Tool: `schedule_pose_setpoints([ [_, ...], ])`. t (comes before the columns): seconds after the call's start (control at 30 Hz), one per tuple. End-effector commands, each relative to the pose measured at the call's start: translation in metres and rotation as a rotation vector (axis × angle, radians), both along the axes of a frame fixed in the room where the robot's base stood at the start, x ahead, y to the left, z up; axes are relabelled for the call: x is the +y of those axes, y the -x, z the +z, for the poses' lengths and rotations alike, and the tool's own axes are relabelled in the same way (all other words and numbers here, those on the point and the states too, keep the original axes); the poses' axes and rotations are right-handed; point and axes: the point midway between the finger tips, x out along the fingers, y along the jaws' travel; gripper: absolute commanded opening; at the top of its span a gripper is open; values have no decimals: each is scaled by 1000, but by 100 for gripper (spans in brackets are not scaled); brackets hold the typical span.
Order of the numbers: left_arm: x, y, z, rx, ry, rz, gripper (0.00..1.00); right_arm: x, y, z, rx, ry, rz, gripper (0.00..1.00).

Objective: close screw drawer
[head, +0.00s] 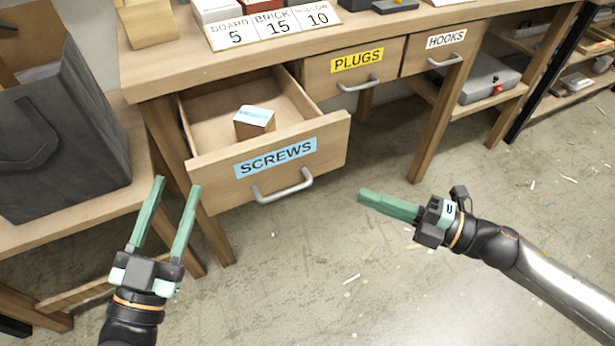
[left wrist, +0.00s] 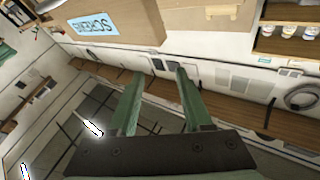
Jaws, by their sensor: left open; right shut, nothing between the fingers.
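The screw drawer (head: 215,172) is pulled out of the wooden workbench, with a blue SCREWS label and a grey bar handle (head: 283,188) on its front. A small box (head: 254,124) with a blue and white top stands inside it. My left gripper (head: 178,183) is open and empty, in front of and to the left of the drawer front, apart from it. In the left wrist view the drawer front (left wrist: 140,25) shows beyond the open fingers (left wrist: 157,75). My right gripper (head: 362,195) is shut and empty, to the right of the drawer, clear of the handle.
The PLUGS drawer (head: 365,81) and HOOKS drawer (head: 418,57) are beside it and look shut. A dark grey bag (head: 60,140) stands on a lower bench at left. Price cards (head: 275,25) lie on the workbench top. The floor in front is mostly clear with scattered scraps.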

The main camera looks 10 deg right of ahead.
Motion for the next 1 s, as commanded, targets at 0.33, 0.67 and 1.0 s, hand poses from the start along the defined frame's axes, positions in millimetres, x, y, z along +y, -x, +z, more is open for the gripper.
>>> schedule_pose_setpoints([
  [0.33, -2, 9, 24, -110, -2, -18, 50, 11, 5, 2, -84, 81, 104, 0],
  [0.67, -3, 13, 31, -143, -2, -23, 50, 49, -14, 4, -87, 78, 103, 0],
  [1.0, -1, 6, 15, -73, -1, -12, 50, 93, -40, 3, -85, 79, 100, 0],
])
